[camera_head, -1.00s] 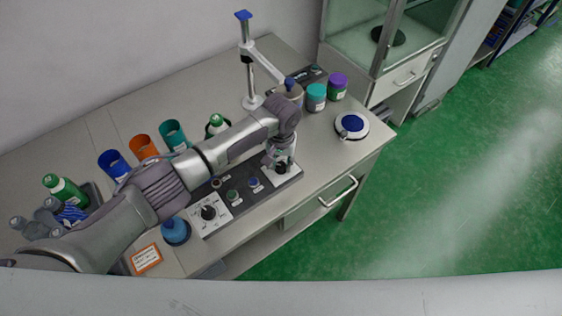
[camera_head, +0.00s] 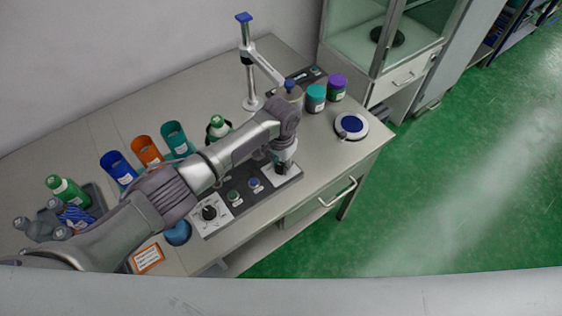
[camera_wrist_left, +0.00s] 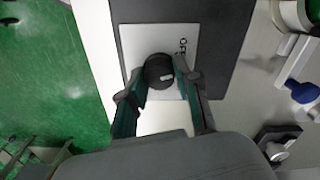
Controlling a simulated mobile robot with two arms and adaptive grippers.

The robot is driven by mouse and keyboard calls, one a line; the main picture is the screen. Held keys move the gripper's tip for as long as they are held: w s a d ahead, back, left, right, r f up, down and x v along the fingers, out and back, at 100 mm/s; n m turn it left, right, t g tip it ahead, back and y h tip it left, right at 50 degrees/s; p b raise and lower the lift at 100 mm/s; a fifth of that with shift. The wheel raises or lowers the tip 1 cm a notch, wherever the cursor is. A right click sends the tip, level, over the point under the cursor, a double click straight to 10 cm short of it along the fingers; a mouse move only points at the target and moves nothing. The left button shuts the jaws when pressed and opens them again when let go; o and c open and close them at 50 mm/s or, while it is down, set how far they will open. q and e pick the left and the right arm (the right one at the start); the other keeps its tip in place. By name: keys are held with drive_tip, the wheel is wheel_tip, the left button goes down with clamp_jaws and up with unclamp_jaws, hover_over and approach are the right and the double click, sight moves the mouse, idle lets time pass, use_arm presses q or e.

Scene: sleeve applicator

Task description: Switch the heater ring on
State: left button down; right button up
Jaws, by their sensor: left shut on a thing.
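The control panel (camera_head: 244,192) lies along the front of the bench. A black round dial with a light pointer mark (camera_wrist_left: 158,72) sits on a white plate (camera_wrist_left: 138,42) at the panel's right end. The plate bears partly hidden lettering that seems to read OFF. My left gripper (camera_head: 282,164) reaches down over this plate. In the left wrist view its two fingers are shut on the dial, one on each side. In the head view the gripper mostly hides the dial. I cannot tell the heater ring for certain. My right gripper is not in view.
A second dial (camera_head: 209,212) and green and blue buttons (camera_head: 254,183) are on the panel. A stand (camera_head: 248,65) with a side arm rises behind. Teal and purple jars (camera_head: 337,88) and a blue-topped round device (camera_head: 351,125) stand right. Blue, orange and teal cups stand left.

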sight(281, 166)
use_arm(q)
drive_tip(key=m, duration=1.2)
drive_tip(key=shift+r, duration=0.1)
idle(0.4)
drive_tip(key=c, duration=0.8)
unclamp_jaws()
wheel_tip(281, 166, up, 12)
drive_tip(key=shift+s, duration=0.1)
idle(0.3)
